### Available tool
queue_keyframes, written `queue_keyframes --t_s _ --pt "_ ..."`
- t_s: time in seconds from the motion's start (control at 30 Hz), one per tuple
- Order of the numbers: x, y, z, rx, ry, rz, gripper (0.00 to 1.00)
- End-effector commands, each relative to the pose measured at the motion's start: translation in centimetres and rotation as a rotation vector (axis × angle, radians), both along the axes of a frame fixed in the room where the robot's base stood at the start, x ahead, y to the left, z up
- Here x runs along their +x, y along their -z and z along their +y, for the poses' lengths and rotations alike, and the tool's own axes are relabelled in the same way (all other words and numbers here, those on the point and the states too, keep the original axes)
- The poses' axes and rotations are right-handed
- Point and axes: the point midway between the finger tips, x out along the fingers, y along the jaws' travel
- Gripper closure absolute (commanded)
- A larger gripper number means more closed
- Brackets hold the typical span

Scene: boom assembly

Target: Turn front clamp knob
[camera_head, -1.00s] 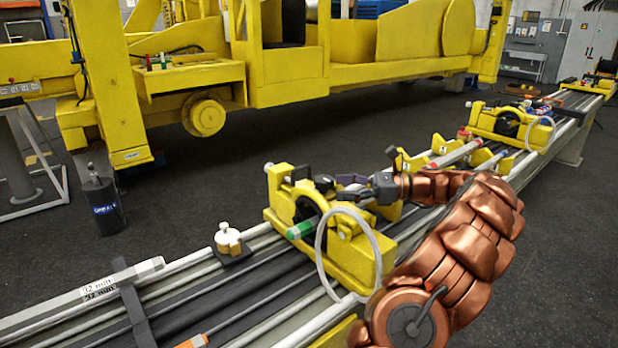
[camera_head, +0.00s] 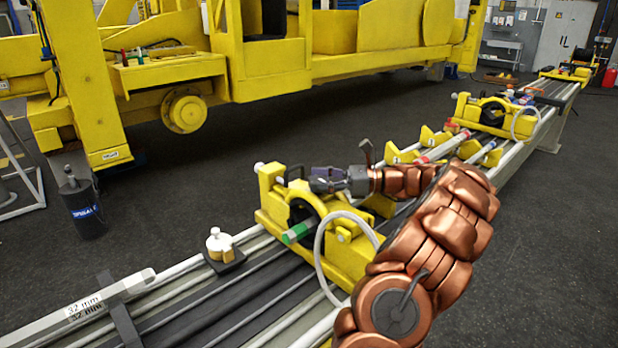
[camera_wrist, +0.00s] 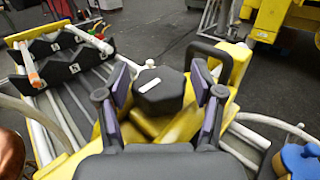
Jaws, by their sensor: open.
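The front clamp (camera_head: 262,212) is a yellow block on the rails, with a green-ended tube (camera_head: 299,231) through its black round opening. In the wrist view, its black faceted knob (camera_wrist: 160,91) has a white mark on top. My gripper (camera_head: 318,178) is over the top of the clamp. In the wrist view my gripper (camera_wrist: 162,98) is open, with one purple pad left of the knob and one right of it. Gaps show between the pads and the knob, so I see no grip. In the head view the knob is hard to make out behind the fingers.
A black loop handle (camera_wrist: 226,58) stands close to the right finger. A pale hose (camera_head: 321,262) arcs in front of the clamp. A white knob-like piece (camera_head: 219,243) sits on the rails to the left. A second yellow clamp (camera_head: 465,108) stands farther back.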

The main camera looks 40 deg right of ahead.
Motion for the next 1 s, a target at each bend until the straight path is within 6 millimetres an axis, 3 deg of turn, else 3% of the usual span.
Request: queue_keyframes --t_s 0.2,0.6,1.0 --pt "1.5 0.0 1.6 0.004 -0.002 0.001 0.33" --pt "1.9 0.0 1.8 0.001 0.003 0.000 0.34" --pt "1.9 0.0 1.8 0.001 0.003 0.000 0.76"
